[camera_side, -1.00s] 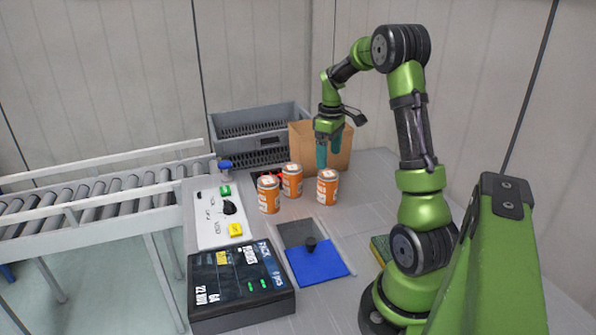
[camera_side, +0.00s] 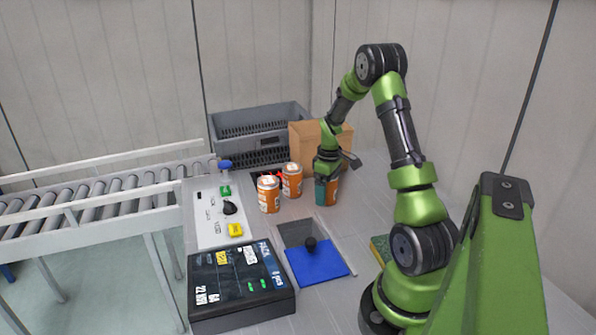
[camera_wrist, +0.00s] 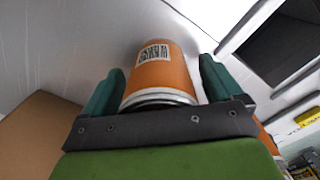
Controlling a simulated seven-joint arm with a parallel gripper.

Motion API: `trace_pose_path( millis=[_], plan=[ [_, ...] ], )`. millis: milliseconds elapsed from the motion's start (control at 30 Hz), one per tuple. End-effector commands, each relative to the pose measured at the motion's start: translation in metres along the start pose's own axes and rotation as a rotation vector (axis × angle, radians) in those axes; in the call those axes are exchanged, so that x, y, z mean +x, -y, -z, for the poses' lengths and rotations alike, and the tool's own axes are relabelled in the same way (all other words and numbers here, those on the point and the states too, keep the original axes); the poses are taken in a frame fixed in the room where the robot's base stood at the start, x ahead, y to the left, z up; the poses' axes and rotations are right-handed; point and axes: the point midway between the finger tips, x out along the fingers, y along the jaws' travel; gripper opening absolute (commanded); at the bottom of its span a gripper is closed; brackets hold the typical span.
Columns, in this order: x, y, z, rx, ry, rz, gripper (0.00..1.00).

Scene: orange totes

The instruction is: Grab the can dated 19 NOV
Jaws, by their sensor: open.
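Three orange cans with white labels stand on the grey table. In the side view, my gripper (camera_side: 327,188) is down around the rightmost can (camera_side: 331,190), with its teal fingers on either side. The wrist view shows this can (camera_wrist: 160,72) between the two open fingers (camera_wrist: 160,90), with a patterned white label on its side. The left can (camera_side: 268,194) and the middle can (camera_side: 292,180) stand upright to the left of my gripper. No date is readable on any can.
A grey crate (camera_side: 257,122) and a brown cardboard box (camera_side: 306,136) stand behind the cans. A control panel (camera_side: 208,227) and a roller conveyor (camera_side: 100,205) are at left. A black case (camera_side: 215,300) and a blue pad (camera_side: 318,265) lie in front.

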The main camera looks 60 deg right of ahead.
Motion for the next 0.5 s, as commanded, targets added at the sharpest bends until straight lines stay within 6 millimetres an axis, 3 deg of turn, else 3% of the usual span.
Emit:
trace_pose_path(
  millis=[133,500],
  plan=[
    [-0.0002,0.0001,0.0,0.0,0.0,0.0,0.93],
    [-0.0005,0.0,0.0,0.0,0.0,0.0,0.36]
  ],
)
